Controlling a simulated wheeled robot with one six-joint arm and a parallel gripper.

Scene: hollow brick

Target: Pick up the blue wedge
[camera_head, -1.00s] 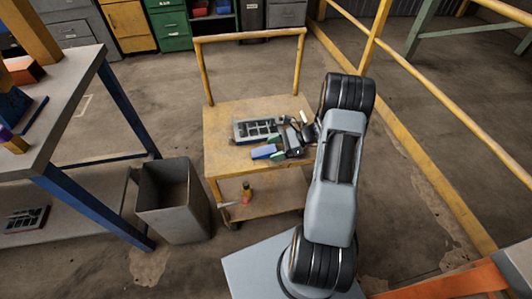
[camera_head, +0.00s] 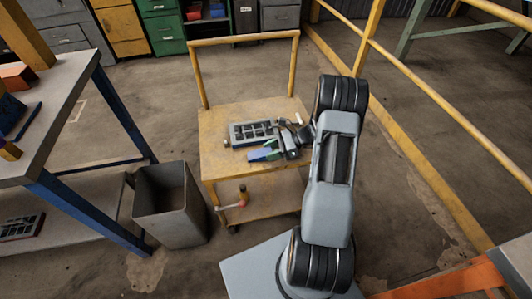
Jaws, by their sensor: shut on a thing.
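The blue wedge (camera_head: 260,154) is on the left side of my gripper (camera_head: 275,148), above the top of the yellow cart (camera_head: 217,168). My gripper is shut on it, and the dark gripper body hides its right end. Green shows right beside the wedge, at the fingers. I cannot tell whether the wedge touches the cart top or hangs just above it.
A grey hollow brick (camera_head: 252,132) with dark openings lies on the cart behind the wedge. A grey bin (camera_head: 171,207) stands left of the cart, beside a workbench (camera_head: 40,135). A yellow railing (camera_head: 425,92) runs along the right. The cart's front left is bare.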

